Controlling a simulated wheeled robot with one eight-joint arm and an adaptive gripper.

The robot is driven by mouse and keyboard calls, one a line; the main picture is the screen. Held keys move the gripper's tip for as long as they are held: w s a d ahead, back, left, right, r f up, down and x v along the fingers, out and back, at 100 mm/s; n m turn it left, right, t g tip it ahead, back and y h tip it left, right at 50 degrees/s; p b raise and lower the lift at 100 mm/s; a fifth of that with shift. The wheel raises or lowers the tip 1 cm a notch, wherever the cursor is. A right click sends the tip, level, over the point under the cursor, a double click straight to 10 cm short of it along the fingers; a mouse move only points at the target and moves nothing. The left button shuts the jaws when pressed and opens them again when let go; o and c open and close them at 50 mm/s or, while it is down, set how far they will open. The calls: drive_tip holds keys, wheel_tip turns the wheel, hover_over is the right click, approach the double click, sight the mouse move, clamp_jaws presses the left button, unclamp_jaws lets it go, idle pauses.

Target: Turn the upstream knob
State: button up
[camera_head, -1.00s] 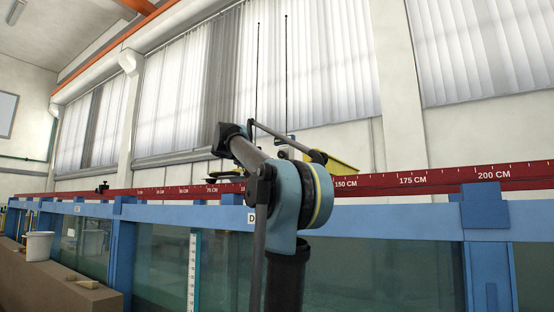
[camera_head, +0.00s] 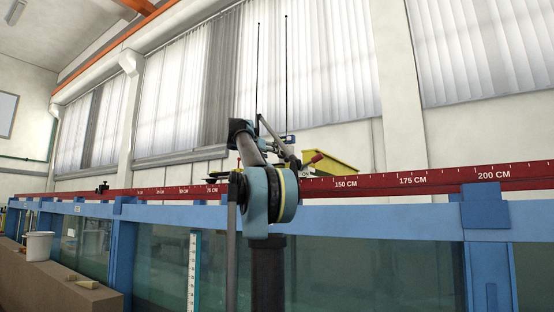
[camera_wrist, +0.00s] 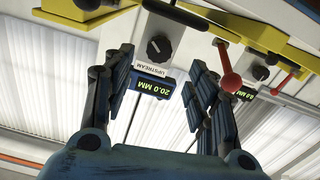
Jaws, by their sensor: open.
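The upstream knob (camera_wrist: 159,48) is a black round dial with a pale pointer mark, on a grey panel in the wrist view. Beside it are an UPSTREAM label and a display (camera_wrist: 152,84) reading 20.0 MM, both upside down. My gripper (camera_wrist: 161,66) is open and empty, its two fingers on either side of the panel in the picture. The knob appears beyond the fingertips, between them; I see no contact. In the head view my arm hides the knob, and I cannot make out the fingers.
A second knob (camera_wrist: 261,73) and display sit at right in the wrist view. A red ball-ended lever (camera_wrist: 230,81) stands close to my right finger, and yellow framework (camera_wrist: 255,33) is above. The blue-framed glass flume (camera_head: 380,225) and red scale rail (camera_head: 410,181) cross the head view.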

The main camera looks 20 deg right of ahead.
sight(282, 155)
drive_tip(key=x, duration=0.8)
drive_tip(key=shift+w+d, duration=0.1)
drive_tip(key=shift+d, duration=0.1)
drive_tip(key=c, duration=1)
drive_tip(key=shift+a, duration=0.3)
drive_tip(key=shift+c, duration=0.2)
drive_tip(key=shift+d, duration=0.2)
